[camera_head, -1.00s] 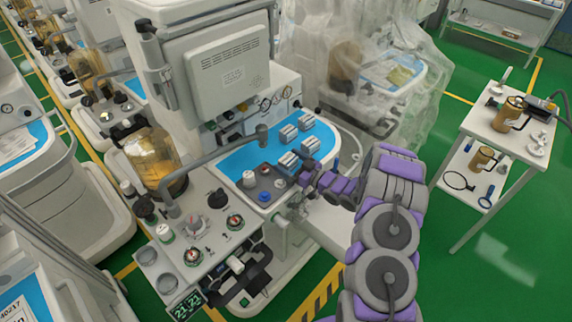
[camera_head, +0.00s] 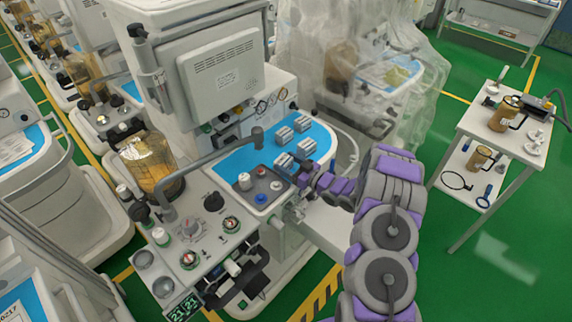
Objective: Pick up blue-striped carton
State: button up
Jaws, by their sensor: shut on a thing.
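Several small white cartons with blue-grey stripes sit on the blue top (camera_head: 237,160) of the anaesthesia cart, including one at the back (camera_head: 302,123) and one at the right (camera_head: 306,146). My gripper (camera_head: 301,172) reaches in from the right at the cart top's near right edge. It is shut on the blue-striped carton (camera_head: 296,164) at the front right of the group. The fingers and wrist partly hide this carton. I cannot tell whether it is clear of the surface.
A grey tray (camera_head: 262,184) with small round-topped items lies just left of my gripper. A grey tube arm (camera_head: 215,160) crosses the cart's left part. A plastic-draped machine (camera_head: 350,70) stands behind. A white side table (camera_head: 505,125) stands at right, with green floor between.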

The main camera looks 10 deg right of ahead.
jog(key=r, duration=0.2)
jog(key=r+p, duration=0.1)
jog(key=r, duration=0.1)
jog(key=shift+s+d, duration=0.15)
jog(key=shift+d, duration=0.05)
jog(key=s+d+p, duration=0.3)
jog(key=s+d, duration=0.2)
jog(key=s, duration=0.8)
jog(key=w+r+m+t+h, duration=0.3)
jog(key=w+r+m+h, duration=0.15)
jog(key=w+r, duration=0.8)
jog(key=w+a+r+m+t+h, duration=0.1)
jog(key=w+a+r+m+h, duration=0.2)
jog(key=r, duration=0.5)
jog(key=w+a+r+h, duration=0.1)
jog(key=a+r+h, duration=0.3)
jog(key=r, duration=0.5)
jog(key=s+f, duration=0.4)
jog(key=f, duration=0.4)
jog(key=s+f, duration=0.3)
jog(key=f, duration=0.4)
jog(key=shift+s+d+f, duration=0.2)
jog(key=shift+s+f, duration=0.15)
jog(key=shift+m, duration=0.25)
